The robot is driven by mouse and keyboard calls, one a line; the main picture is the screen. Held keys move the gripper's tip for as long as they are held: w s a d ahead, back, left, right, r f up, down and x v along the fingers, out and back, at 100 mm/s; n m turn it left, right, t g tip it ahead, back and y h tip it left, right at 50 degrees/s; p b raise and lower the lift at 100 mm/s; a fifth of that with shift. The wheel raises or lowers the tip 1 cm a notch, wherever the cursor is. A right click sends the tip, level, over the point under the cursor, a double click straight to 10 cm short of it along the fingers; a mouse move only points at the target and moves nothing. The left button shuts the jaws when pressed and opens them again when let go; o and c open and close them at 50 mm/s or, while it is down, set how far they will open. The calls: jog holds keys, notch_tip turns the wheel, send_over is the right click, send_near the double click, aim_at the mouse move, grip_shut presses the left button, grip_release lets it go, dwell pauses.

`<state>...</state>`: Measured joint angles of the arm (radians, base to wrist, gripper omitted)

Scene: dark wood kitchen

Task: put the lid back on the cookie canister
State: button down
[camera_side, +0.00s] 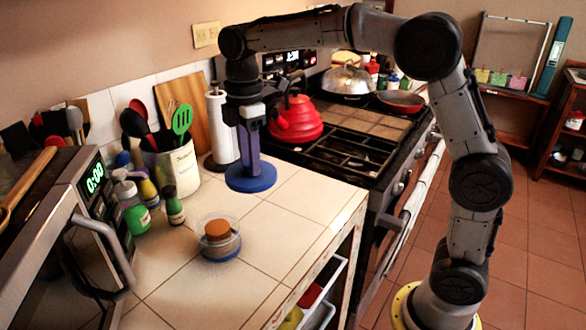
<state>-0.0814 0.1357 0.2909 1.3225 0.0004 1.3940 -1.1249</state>
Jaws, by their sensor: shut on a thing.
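The cookie canister (219,247) is a short, clear round container standing on the tiled counter, open at the top, with an orange-brown cookie stack (217,231) showing inside. The lid (251,180) is a flat blue disc, behind and a little right of the canister, apart from it. My gripper (251,160) points down and is shut on the lid from above. The lid looks about level; I cannot tell if it touches the counter. Its grip point is partly hidden by the fingers.
A utensil crock (178,168), green bottle (132,209) and small dark bottle (174,207) stand left of the canister. A paper towel roll (221,130) stands behind the lid. The stove with a red kettle (296,120) is right. Counter in front is clear.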

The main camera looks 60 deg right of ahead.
jog(key=w+a+f+n, duration=0.1)
jog(key=w+a+f, duration=0.2)
jog(key=w+a, duration=0.25)
jog(key=shift+s+a+f, duration=0.1)
jog(key=shift+a+f, duration=0.1)
jog(key=shift+f, duration=1)
jog(key=shift+w+a+f, duration=0.1)
jog(key=shift+a+f, duration=0.05)
jog(key=shift+f, duration=1)
jog(key=shift+s+a+f, duration=0.1)
jog(key=shift+a+f, duration=0.1)
jog(key=shift+f, duration=1)
jog(key=shift+f, duration=0.15)
jog(key=shift+c, duration=2.2)
grip_release()
jog(key=shift+o, duration=0.3)
jog(key=o, duration=0.4)
